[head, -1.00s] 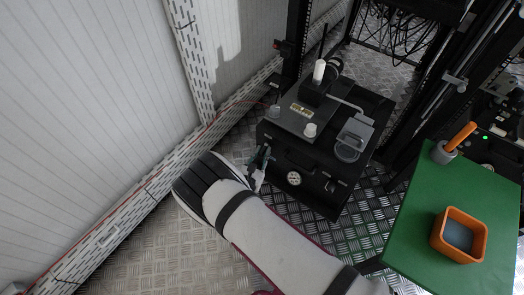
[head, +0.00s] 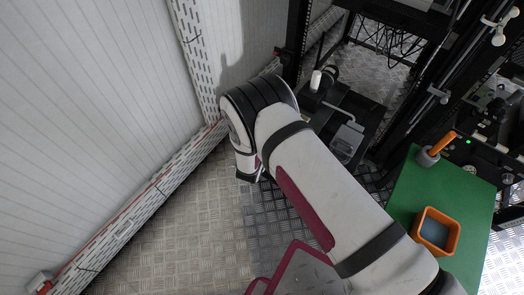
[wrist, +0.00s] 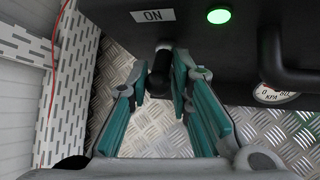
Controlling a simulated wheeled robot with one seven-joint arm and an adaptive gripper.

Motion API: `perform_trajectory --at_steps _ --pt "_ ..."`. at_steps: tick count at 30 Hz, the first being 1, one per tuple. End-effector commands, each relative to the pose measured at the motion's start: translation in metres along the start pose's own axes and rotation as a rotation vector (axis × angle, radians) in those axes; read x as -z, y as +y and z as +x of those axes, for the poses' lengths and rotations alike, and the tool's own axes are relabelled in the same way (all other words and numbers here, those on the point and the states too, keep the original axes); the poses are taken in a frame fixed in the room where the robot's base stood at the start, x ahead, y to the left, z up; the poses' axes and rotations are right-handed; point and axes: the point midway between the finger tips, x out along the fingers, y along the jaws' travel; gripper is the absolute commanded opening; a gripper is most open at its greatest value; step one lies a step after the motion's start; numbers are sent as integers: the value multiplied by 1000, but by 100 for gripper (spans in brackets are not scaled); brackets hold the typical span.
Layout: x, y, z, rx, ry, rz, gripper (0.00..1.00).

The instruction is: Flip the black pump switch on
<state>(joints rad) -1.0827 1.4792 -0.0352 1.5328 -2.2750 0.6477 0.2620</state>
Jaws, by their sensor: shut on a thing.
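The black pump switch (wrist: 160,84) shows in the wrist view as a short dark lever on the pump's front panel, just below a white "ON" label (wrist: 152,15). My gripper (wrist: 161,76) has its teal fingers on either side of the lever and is shut on it. A green lamp (wrist: 219,15) to the right of the label is lit. The black pump unit (head: 372,110) is partly visible in the head view. My arm hides its front, the switch and my gripper there.
A pressure gauge (wrist: 275,94) and a dark handle (wrist: 290,68) are to the right in the wrist view. A slotted white rail (wrist: 70,85) runs at left. A green table (head: 462,192) with an orange container (head: 436,231) stands at right.

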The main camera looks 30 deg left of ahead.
Motion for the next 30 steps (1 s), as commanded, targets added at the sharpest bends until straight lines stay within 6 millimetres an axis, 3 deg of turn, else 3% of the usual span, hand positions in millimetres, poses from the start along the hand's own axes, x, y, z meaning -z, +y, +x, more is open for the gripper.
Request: perform_trajectory --at_steps 18,19,21,30 --pt "-2 6 -1 -6 41 9 0" --pt "-2 6 -1 -6 41 9 24" --pt "-2 6 -1 -5 41 10 39" --pt "-2 3 -1 0 41 10 39"
